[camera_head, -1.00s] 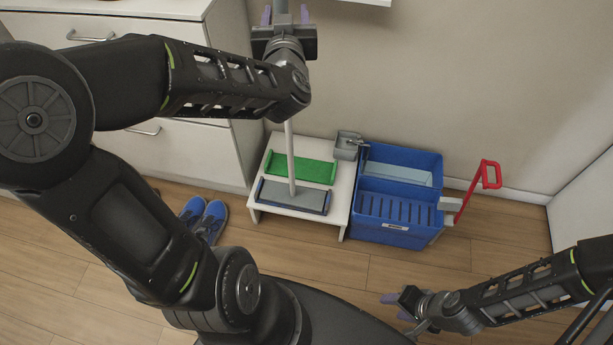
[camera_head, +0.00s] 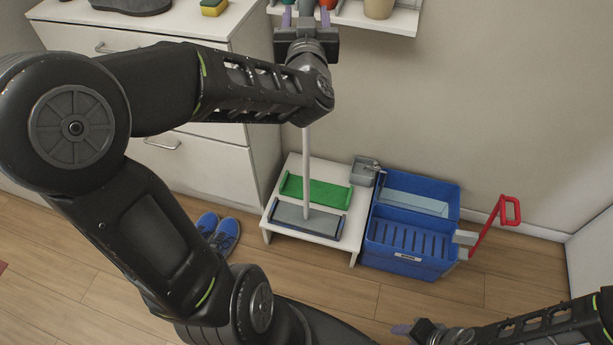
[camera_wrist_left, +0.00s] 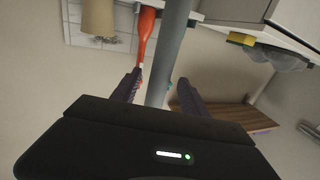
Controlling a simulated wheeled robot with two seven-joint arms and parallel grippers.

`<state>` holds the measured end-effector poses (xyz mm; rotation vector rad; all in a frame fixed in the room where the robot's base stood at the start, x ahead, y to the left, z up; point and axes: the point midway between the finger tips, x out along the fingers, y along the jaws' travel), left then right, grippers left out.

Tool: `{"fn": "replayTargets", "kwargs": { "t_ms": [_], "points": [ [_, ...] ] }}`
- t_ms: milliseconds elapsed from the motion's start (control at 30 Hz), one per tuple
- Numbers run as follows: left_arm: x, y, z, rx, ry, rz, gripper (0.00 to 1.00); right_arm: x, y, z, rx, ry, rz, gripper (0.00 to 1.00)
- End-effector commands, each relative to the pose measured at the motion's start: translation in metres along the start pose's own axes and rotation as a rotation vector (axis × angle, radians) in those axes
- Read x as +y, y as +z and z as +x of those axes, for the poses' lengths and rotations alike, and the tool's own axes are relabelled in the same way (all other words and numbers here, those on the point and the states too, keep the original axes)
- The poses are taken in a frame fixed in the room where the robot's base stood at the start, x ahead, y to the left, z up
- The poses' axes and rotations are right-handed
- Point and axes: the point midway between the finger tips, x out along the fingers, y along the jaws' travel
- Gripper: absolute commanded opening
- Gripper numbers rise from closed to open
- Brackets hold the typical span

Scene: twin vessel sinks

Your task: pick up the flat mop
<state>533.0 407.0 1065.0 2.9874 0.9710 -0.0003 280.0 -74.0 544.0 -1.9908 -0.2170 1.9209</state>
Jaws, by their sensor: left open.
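The flat mop (camera_head: 307,175) stands upright on a low white stool (camera_head: 268,234), its pale pole rising from a grey and blue flat head. My left gripper (camera_head: 306,14) is high up at the pole, its forearm hiding part of the pole in the head view. In the left wrist view the grey pole (camera_wrist_left: 170,55) runs up between the two spread fingers of the left gripper (camera_wrist_left: 160,85), which is open. Whether a finger touches the pole I cannot tell. My right gripper (camera_head: 402,329) is low at the bottom right, away from the mop, its jaw gap unclear.
A green flat pad (camera_head: 316,192) lies behind the mop head on the stool. A blue bucket (camera_head: 411,238) with a red handle (camera_head: 511,209) stands right of it. Blue shoes (camera_head: 226,236) are on the floor left. A wall shelf (camera_head: 385,20) with pots is near my left gripper.

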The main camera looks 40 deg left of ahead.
Motion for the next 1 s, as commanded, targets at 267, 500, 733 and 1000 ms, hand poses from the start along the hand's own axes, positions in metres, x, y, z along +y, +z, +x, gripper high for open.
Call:
{"fn": "replayTargets", "kwargs": {
  "t_ms": [267,500,733,1000],
  "points": [
    [0.0,-0.001,0.014,-0.001,-0.001,0.0,0.52,-0.002,0.0,-0.004,0.0,0.0,0.0,0.45],
    [0.001,-0.002,0.047,-0.001,0.0,-0.001,0.52,-0.004,0.0,-0.009,0.0,0.0,0.001,0.45],
    [0.001,-0.002,0.052,0.001,0.001,0.0,0.52,-0.004,0.0,-0.009,0.0,0.0,0.001,0.45],
    [0.001,-0.002,0.052,0.001,0.001,0.0,0.52,-0.004,0.0,-0.009,0.0,0.0,0.001,0.45]
  ]
}}
